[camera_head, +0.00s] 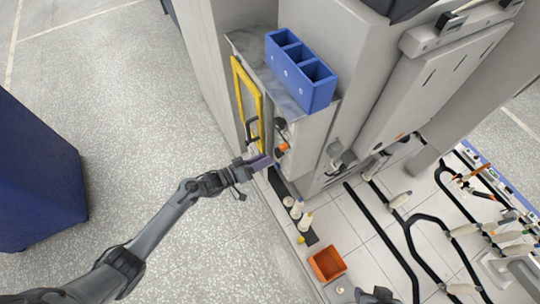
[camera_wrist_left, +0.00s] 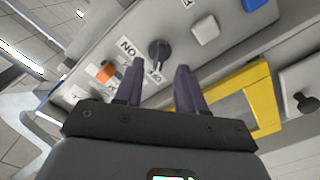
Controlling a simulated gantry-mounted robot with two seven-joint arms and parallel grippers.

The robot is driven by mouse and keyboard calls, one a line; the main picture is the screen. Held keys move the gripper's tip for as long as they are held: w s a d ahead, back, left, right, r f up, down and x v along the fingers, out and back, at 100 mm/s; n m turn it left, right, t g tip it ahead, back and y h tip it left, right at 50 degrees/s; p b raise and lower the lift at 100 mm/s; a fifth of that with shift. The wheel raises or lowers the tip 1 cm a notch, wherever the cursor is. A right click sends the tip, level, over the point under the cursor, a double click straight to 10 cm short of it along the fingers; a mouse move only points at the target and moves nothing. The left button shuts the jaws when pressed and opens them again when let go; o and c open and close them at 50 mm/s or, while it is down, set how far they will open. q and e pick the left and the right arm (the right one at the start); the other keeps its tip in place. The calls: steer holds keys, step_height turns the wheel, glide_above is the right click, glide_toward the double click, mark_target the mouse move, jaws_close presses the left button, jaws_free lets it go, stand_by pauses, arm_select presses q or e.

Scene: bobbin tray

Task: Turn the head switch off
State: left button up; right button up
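A panel with switches (camera_wrist_left: 185,52) faces my left gripper. In the left wrist view a black rotary knob (camera_wrist_left: 158,52) sits on it, with printed labels beside it. An orange knob (camera_wrist_left: 106,72) is to its left and a pale button (camera_wrist_left: 205,30) to its right. I cannot tell which is the head switch. My left gripper (camera_wrist_left: 158,82) is open and empty; its fingers point at the panel with the black knob between and beyond them. In the head view the left gripper (camera_head: 266,162) is close to the orange knob (camera_head: 283,147). A dark part at the bottom edge may be my right gripper (camera_head: 375,296).
A yellow frame (camera_head: 238,78) with a black handle is beside the panel. Blue bins (camera_head: 309,95) stand on the machine above. An orange box (camera_head: 327,264) and pale bobbins (camera_head: 297,208) are lower right. The grey floor at left is free, apart from a blue block (camera_head: 38,175).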

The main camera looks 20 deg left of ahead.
arm_select(q)
steer(key=v, duration=0.6)
steer(key=shift+s+a, duration=0.2)
steer(key=shift+s, duration=0.1)
